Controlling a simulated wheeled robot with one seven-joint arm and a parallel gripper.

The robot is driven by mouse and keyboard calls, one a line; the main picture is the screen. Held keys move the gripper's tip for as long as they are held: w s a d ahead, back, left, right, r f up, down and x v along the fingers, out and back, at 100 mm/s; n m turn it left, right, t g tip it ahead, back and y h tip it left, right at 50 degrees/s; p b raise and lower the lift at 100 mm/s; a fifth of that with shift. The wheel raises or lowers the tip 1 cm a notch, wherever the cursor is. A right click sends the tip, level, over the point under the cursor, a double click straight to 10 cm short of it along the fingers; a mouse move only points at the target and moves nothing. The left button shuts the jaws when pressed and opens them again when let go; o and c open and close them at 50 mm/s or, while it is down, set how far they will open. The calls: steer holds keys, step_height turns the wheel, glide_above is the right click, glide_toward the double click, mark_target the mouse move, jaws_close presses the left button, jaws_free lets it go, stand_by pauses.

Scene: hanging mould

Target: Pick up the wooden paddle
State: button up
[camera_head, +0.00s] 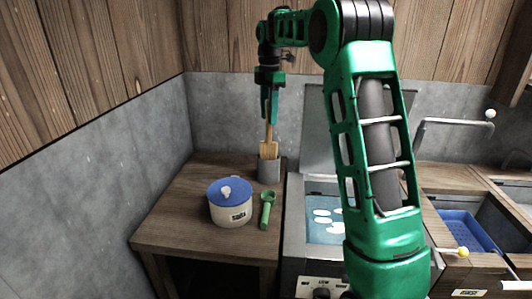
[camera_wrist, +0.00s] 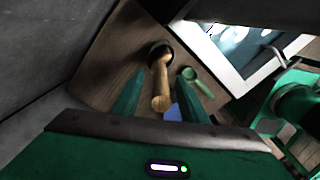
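The wooden paddle (camera_head: 268,150) stands upright in a grey cylindrical holder (camera_head: 268,173) at the back right of the wooden table. My gripper (camera_head: 269,120) is directly above it, pointing down, with its fingers at the height of the handle's upper end. In the wrist view, the paddle's handle (camera_wrist: 161,90) runs up between the two green fingers of my gripper (camera_wrist: 163,80). The fingers are apart, with a visible gap on both sides of the handle. The paddle's lower end is hidden inside the holder.
A white pot with a blue lid (camera_head: 229,189) and a green scoop (camera_head: 266,209) are on the wooden table (camera_head: 180,212) in front of the holder. A metal vat (camera_head: 325,222) with white pieces in liquid adjoins on the right. A grey wall stands close behind.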

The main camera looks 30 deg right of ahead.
mark_target(268, 120)
steer(key=shift+w+f, duration=0.1)
steer(key=shift+f, duration=1.6)
jaws_close()
steer(key=shift+r, duration=0.15)
